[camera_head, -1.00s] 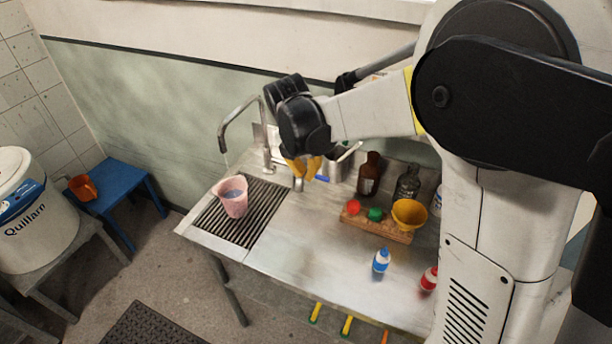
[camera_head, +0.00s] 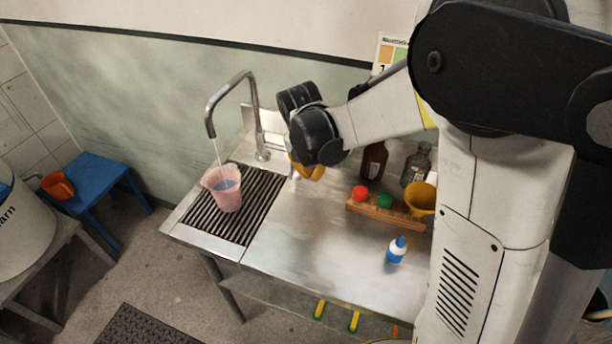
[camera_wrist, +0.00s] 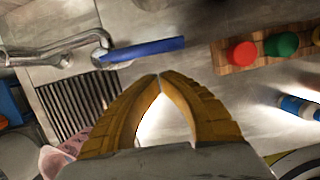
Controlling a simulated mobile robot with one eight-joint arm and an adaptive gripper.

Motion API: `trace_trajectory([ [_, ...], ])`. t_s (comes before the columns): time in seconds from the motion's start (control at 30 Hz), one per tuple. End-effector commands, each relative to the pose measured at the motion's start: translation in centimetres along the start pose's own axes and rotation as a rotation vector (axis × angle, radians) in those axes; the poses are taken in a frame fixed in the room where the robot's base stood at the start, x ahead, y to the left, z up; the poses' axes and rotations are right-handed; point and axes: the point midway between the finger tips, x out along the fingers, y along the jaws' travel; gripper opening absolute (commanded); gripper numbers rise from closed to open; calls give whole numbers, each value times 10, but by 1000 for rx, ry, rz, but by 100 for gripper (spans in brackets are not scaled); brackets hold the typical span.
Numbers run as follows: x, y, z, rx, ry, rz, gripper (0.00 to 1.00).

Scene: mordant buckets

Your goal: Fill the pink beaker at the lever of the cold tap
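The pink beaker (camera_head: 222,200) stands upright on the ribbed drainer under the tap spout (camera_head: 211,122). A thin stream of water runs into it, and bluish water shows inside. In the wrist view the beaker (camera_wrist: 58,158) is at the lower left, partly cut off and partly behind a finger. The blue lever (camera_wrist: 146,50) of the tap lies just beyond my fingertips in the wrist view, apart from them in the picture; contact cannot be told. My gripper (camera_wrist: 160,76) has its yellow fingertips together with nothing between them. In the head view my gripper (camera_head: 308,172) is right of the tap, partly hidden by my wrist.
A wooden rack (camera_head: 385,214) with red and green caps and a yellow cup (camera_head: 421,198) stands right of my gripper. Brown (camera_head: 374,161) and clear (camera_head: 416,165) bottles stand behind it. A blue-and-white bottle (camera_head: 396,250) stands in front. The steel counter's middle (camera_head: 300,240) is clear.

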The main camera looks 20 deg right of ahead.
Motion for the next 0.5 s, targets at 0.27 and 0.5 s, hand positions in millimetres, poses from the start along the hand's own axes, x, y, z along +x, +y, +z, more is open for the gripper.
trace_trajectory([
  [0.27, 0, 0, 17, 0, 0, 0, 0],
  [0.5, 0, 0, 17, -1, 0, 1, 0],
])
